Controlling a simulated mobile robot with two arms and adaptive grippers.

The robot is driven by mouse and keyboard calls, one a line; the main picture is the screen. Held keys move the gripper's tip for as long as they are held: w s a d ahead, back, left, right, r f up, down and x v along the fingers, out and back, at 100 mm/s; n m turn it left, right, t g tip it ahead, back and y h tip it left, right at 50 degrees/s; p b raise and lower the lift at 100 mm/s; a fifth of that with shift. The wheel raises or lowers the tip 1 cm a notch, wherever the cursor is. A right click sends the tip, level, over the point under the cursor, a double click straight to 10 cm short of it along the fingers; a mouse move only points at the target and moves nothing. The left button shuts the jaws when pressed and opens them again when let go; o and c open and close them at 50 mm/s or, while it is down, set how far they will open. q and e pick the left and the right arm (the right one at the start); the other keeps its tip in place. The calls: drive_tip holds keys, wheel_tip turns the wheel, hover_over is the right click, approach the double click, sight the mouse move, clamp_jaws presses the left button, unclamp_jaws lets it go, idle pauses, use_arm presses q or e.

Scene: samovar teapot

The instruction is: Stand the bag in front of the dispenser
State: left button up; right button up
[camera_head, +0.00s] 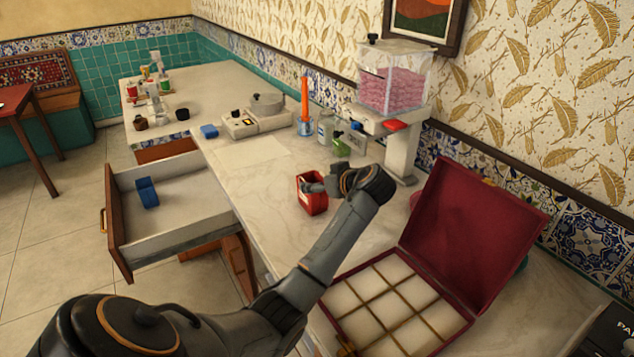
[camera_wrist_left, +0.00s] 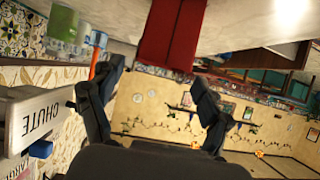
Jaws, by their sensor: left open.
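The red bag (camera_head: 313,205) stands upright on the counter, left of the dispenser, with its top open. In the left wrist view the bag (camera_wrist_left: 172,38) shows upside down, just past and between the fingertips. The dispenser (camera_head: 392,88) has a clear bin of pink filling on a pale stand; its part marked CHUTE (camera_wrist_left: 40,120) is at the left of the wrist view. My left gripper (camera_head: 322,184) is open at the bag's right side and partly covers it. I cannot tell whether the fingers touch the bag. My right gripper is not in view.
A red box with a divided tray (camera_head: 470,235) lies open at the right. Jars (camera_head: 326,128) and an orange stick (camera_head: 305,100) stand behind the bag. An open drawer (camera_head: 185,215) holds a blue block (camera_head: 147,192). The counter left of the bag is clear.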

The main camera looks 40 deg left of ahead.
use_arm(q)
drive_tip(key=v, duration=1)
drive_tip(key=shift+b, duration=0.4)
